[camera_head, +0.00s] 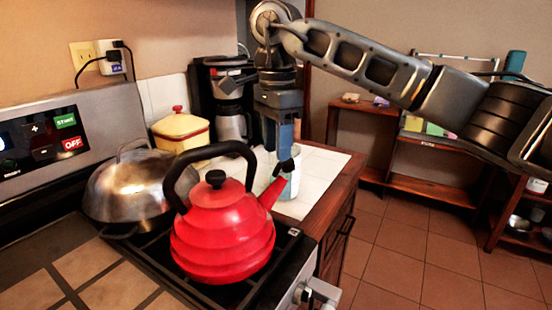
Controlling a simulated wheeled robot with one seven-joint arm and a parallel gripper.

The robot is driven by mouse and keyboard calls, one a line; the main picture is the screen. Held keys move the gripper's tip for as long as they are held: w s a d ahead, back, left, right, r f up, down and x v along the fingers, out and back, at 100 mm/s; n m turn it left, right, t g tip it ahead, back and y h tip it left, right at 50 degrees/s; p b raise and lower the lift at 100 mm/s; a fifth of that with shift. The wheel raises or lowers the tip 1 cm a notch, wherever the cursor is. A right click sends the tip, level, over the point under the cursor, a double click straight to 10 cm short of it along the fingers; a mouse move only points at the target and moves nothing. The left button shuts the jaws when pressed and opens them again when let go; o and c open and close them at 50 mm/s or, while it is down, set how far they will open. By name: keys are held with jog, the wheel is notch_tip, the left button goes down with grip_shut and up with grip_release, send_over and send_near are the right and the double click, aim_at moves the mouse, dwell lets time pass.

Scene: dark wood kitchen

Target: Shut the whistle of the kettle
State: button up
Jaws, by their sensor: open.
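A red ridged kettle (222,240) with a black arched handle and a black lid knob stands upright on the stove. Its red spout (272,193) points up and to the right. A small dark part (287,165) shows just above the spout tip; I cannot tell whether it is the whistle or a fingertip. My gripper (280,158) points down from the upper middle, just above and behind the spout. Its fingers are open and partly hidden by the kettle handle and spout. I cannot tell whether they touch the spout.
A domed metal pan (128,190) stands left of the kettle on the stove. A yellow container (180,131) and a coffee maker (222,95) stand behind. A white and blue container (291,182) is behind the spout. The white tiled counter (322,168) is clear at right.

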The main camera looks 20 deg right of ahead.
aim_at(277, 167)
jog(key=shift+f, duration=2.1)
